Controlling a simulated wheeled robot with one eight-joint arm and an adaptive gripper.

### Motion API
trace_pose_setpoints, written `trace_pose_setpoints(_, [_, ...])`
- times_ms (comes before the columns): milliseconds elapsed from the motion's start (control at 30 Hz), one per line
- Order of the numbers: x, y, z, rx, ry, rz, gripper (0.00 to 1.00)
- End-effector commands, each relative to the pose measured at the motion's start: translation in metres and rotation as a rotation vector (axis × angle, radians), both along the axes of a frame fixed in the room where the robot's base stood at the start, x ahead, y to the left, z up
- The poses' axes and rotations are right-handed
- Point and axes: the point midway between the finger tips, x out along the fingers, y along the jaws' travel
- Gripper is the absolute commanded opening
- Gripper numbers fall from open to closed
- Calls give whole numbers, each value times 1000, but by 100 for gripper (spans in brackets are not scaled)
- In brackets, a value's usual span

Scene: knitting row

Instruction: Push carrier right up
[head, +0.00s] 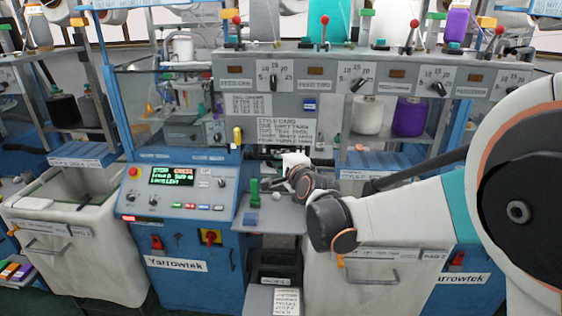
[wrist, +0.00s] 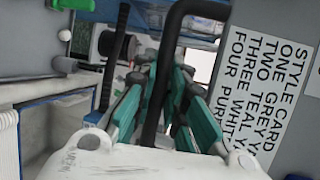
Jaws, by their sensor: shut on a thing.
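My gripper (wrist: 168,85) shows in the wrist view with its teal fingers on both sides of a black looped handle (wrist: 172,40). The fingers are closed on the handle's upright bar. The handle appears to belong to the carrier, whose body is mostly hidden behind my gripper. In the head view my gripper (head: 292,160) is at the dark opening in the middle of the knitting machine, below the style card (head: 286,132). My wrist and arm cover much of the carrier's area there, so its place along the rail cannot be told.
The control panel (head: 180,190) with a lit screen stands left of my gripper. A small grey shelf (head: 268,220) with a green item lies just below. White bins (head: 75,240) stand at both sides. Yarn cones (head: 410,115) stand on the right shelf.

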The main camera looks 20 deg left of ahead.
Motion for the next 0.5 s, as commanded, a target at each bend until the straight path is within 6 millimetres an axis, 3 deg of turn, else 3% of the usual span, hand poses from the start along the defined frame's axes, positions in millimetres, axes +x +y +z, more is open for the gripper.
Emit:
trace_pose_setpoints(367, [2,1,6,6,-6,-4,0])
trace_pose_setpoints(400, [2,1,6,6,-6,-4,14])
trace_pose_setpoints(500, [2,1,6,6,-5,-3,33])
